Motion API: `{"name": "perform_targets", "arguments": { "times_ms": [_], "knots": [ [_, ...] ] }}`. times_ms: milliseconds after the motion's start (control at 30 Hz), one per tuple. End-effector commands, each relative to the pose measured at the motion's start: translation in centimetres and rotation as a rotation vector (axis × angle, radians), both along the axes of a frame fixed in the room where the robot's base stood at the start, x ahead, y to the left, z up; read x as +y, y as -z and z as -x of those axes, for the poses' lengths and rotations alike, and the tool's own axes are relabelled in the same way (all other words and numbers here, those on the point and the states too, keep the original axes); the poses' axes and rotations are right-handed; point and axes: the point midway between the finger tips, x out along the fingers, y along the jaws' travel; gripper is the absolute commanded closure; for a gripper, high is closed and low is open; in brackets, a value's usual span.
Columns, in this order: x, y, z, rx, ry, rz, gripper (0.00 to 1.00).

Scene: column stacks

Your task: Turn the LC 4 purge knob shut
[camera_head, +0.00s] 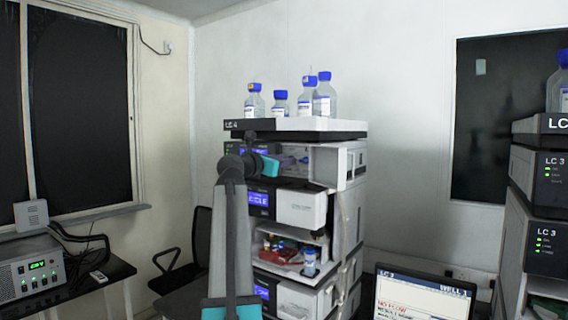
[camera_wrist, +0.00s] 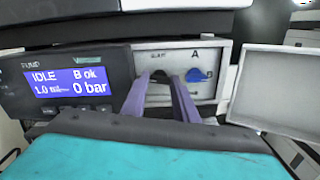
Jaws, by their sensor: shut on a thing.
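The LC 4 stack (camera_head: 285,124) stands in the middle of the head view. My gripper reaches its upper pump unit (camera_head: 241,149); my arm hides part of that front. In the wrist view, my gripper (camera_wrist: 160,79) has its two purple fingers at the pump's pale panel, shut on a small dark knob (camera_wrist: 159,74) that they mostly hide. I take this to be the purge knob; its turn angle cannot be read. A blue round part (camera_wrist: 196,75) sits just right of the fingers, under the letter A. The pump display (camera_wrist: 69,84) reads IDLE, B ok, 0 bar.
A white panel (camera_wrist: 280,93) juts out close to the right of the fingers. Several blue-capped bottles (camera_head: 323,97) stand on the stack's top tray. A laptop (camera_head: 423,293) is at the lower right, and the LC 3 stack (camera_head: 548,181) is at the right edge.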

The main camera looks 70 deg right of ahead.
Motion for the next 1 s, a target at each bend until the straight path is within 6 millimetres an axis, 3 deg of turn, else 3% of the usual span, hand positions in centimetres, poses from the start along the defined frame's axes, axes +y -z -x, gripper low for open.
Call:
{"name": "perform_targets", "arguments": {
  "times_ms": [1000],
  "knots": [
    [-0.14,0.23,0.16,-0.899,-0.003,0.239,0.96]
  ]
}}
